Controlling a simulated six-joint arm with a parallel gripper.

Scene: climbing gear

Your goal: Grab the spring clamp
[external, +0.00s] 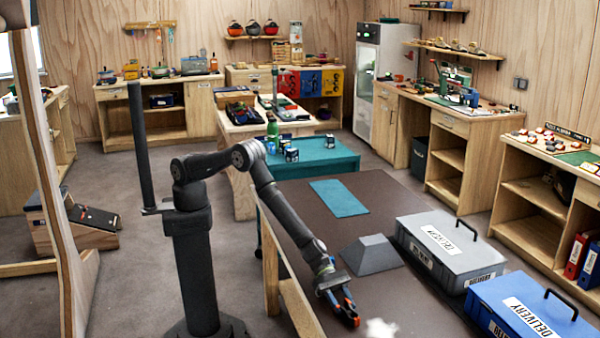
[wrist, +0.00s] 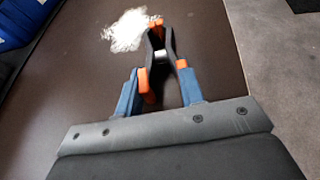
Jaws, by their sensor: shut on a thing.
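The spring clamp (wrist: 158,42) is black with orange tips and a pale metal piece at its middle. In the wrist view it stands between the blue, orange-padded fingers of my gripper (wrist: 164,76), which are shut on it. In the external view my gripper (external: 340,298) is low over the near part of the brown table (external: 305,200), pointing down and to the right. The clamp is hard to tell apart from the fingers there. I cannot tell whether it touches the table.
A white powdery patch (external: 381,329) lies just beyond the gripper. A grey wedge block (external: 371,255), a grey lidded box (external: 450,250) and a blue delivery box (external: 530,305) stand to the right. A teal mat (external: 338,197) lies farther back, with bare tabletop around it.

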